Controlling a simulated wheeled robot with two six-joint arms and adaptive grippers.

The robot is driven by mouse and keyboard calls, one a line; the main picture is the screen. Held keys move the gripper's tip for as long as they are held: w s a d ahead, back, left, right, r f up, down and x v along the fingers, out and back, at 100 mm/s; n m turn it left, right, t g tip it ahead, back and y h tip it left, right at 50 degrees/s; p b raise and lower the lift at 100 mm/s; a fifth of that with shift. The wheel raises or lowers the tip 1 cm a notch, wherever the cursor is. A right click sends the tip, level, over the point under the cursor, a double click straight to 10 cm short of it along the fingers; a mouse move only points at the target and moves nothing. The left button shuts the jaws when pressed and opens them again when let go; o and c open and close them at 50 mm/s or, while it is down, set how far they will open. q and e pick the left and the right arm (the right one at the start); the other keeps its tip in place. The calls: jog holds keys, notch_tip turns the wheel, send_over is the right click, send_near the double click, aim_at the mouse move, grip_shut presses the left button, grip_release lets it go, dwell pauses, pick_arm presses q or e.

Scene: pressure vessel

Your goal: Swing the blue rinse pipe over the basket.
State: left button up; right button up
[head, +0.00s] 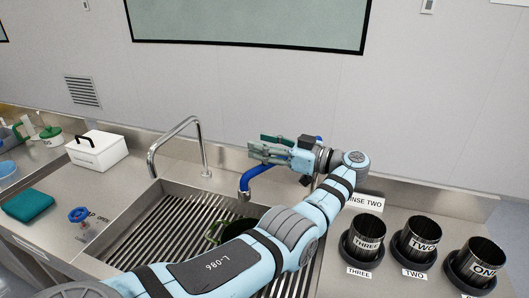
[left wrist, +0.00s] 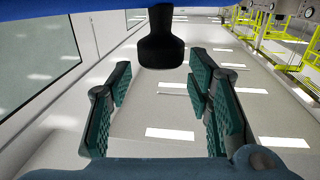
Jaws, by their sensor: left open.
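The blue rinse pipe (head: 262,172) bends down over the sink, its dark outlet end at the lower left. My left gripper (head: 262,148) is open, its green fingers pointing left, just above and behind the pipe in the head view. I cannot tell whether they touch. In the left wrist view the green finger pads (left wrist: 160,80) stand apart with nothing between them. A dark basket with a green handle (head: 213,233) is in the sink, mostly hidden by my left arm. My right gripper is not in view.
A steel tap (head: 178,137) arches over the slatted sink (head: 150,225). A blue valve knob (head: 79,214), a teal cloth (head: 27,205) and a white box (head: 97,151) lie to the left. Black cups (head: 416,240) labelled THREE, TWO and ONE stand at right.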

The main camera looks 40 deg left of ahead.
pick_arm(q)
notch_tip(320, 180, up, 8)
jog(key=shift+f, duration=0.2)
dwell(0.3)
